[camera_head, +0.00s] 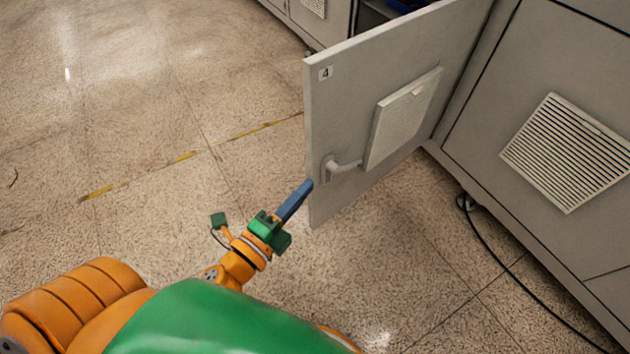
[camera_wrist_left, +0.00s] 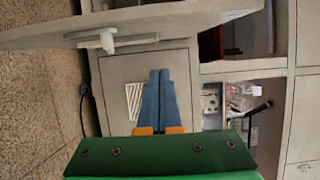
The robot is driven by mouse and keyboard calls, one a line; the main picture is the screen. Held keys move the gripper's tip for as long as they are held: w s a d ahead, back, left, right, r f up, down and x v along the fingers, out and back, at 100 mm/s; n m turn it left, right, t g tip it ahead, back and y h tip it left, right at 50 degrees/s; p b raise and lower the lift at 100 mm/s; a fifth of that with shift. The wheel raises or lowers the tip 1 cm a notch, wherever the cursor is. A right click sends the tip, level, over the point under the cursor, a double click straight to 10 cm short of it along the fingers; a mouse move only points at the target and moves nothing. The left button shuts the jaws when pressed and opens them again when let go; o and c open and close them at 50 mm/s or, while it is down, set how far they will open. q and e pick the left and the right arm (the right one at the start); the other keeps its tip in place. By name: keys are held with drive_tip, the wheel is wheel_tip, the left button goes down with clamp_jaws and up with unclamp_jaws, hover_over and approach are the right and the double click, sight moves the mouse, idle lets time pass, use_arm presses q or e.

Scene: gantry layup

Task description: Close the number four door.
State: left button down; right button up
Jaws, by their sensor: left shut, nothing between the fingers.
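The number four door (camera_head: 350,110) is a grey panel with a "4" label, a vent and a lever handle. It stands wide open, swung out from the grey cabinet. Its handle (camera_head: 338,167) is near the free edge. My left gripper (camera_head: 308,184) is shut and empty, with its blue fingertips close to the door's free edge just below the handle. I cannot tell whether they touch. In the left wrist view the gripper's blue fingers (camera_wrist_left: 158,75) are together, and the door (camera_wrist_left: 160,22) with its handle (camera_wrist_left: 106,40) crosses the top. My right gripper is not in view.
A closed cabinet panel with a vent (camera_head: 568,150) is at the right. A black cable (camera_head: 505,262) lies on the floor by the cabinet's foot. Open shelves with items (camera_wrist_left: 235,100) show in the left wrist view.

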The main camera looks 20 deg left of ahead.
sight(318, 146)
use_arm(q)
drive_tip(key=w, duration=0.4)
drive_tip(key=w+p, duration=0.1)
drive_tip(key=w, duration=0.3)
drive_tip(key=w+a, duration=0.1)
drive_tip(key=w, duration=0.2)
drive_tip(key=shift+w+r+p, duration=0.15)
drive_tip(key=shift+w+p, duration=0.2)
drive_tip(key=shift+w, duration=0.05)
drive_tip(key=shift+a, duration=0.15)
drive_tip(key=shift+w, duration=0.1)
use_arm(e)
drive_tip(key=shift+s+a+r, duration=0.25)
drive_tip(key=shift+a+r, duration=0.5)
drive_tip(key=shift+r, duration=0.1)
use_arm(q)
drive_tip(key=shift+a, duration=0.1)
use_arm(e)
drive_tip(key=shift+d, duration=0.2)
